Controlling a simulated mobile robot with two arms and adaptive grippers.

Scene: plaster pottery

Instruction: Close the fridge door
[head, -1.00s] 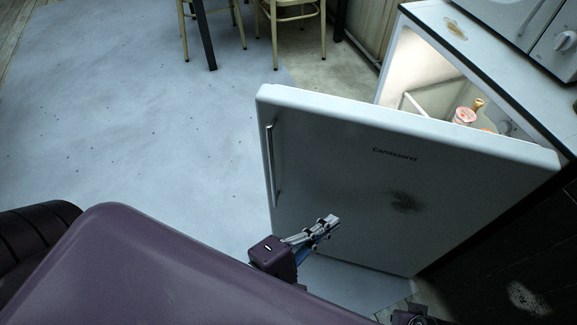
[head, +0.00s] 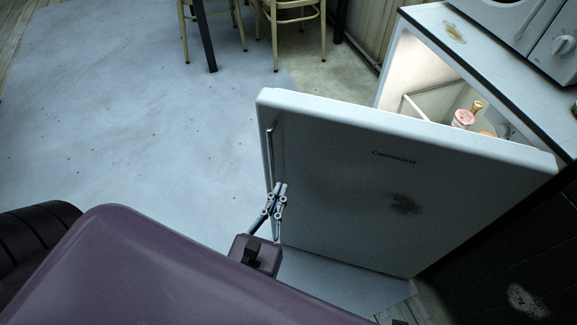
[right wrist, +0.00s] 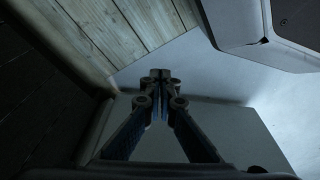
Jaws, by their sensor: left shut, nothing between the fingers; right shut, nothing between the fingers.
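The white fridge door (head: 350,190) stands wide open in the head view, hinged at its right end, with its outer face towards me. Its vertical handle (head: 272,160) is at its left edge. The lit fridge interior (head: 415,65) shows behind the door. My left gripper (head: 280,186) is shut and empty, in front of the door's left part, just below the handle; I cannot tell whether it touches the door. My right gripper (right wrist: 160,74) is shut and empty in the right wrist view, pointing over the floor.
A counter (head: 480,50) with a white appliance (head: 530,20) is above the fridge. A table leg (head: 204,40) and chairs (head: 290,20) stand at the back. The pale floor covering (head: 120,110) left of the door is clear.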

